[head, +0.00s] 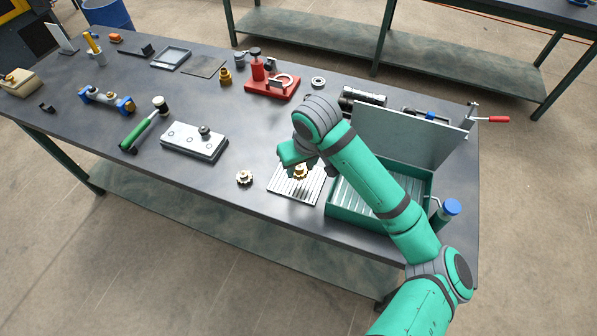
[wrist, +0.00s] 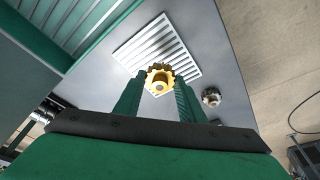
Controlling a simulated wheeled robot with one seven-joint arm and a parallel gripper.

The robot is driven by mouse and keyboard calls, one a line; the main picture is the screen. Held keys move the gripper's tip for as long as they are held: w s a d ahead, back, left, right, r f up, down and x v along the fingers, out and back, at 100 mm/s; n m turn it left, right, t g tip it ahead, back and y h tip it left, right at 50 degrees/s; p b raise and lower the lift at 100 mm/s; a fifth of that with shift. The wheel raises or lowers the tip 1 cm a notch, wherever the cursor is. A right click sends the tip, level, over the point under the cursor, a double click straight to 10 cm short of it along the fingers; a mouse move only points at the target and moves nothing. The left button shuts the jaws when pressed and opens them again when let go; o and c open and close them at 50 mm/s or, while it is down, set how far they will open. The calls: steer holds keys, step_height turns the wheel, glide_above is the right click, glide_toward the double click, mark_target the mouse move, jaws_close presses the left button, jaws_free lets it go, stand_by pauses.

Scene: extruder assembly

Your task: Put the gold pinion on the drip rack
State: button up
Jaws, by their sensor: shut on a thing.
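The gold pinion (wrist: 158,80) is a small yellow-gold toothed gear with a hole in its middle. My gripper (wrist: 158,92) is shut on it, with a green finger on each side. In the head view the pinion (head: 300,171) shows just below my gripper (head: 300,163), over the drip rack. The drip rack (head: 285,187) is a flat silver slatted plate on the dark bench; it also shows behind the pinion in the wrist view (wrist: 138,48). I cannot tell whether the pinion touches the slats.
A second, paler gear (head: 244,177) lies on the bench left of the rack. A green tray (head: 345,213) with a raised lid stands close on the right. A grey block (head: 190,142) and a green-handled hammer (head: 140,130) lie further left. Bare bench surrounds the pale gear.

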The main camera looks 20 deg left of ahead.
mark_target(299, 173)
steer(key=shift+w+a+f, duration=0.3)
steer(key=shift+w+f, duration=0.15)
steer(key=shift+f, duration=0.25)
steer(key=shift+x, duration=1.75)
steer(key=shift+s+d+f, duration=0.15)
steer(key=shift+d+f, duration=0.05)
steer(key=o, duration=1.3)
steer(key=shift+r, duration=0.1)
steer(key=v, duration=1.2)
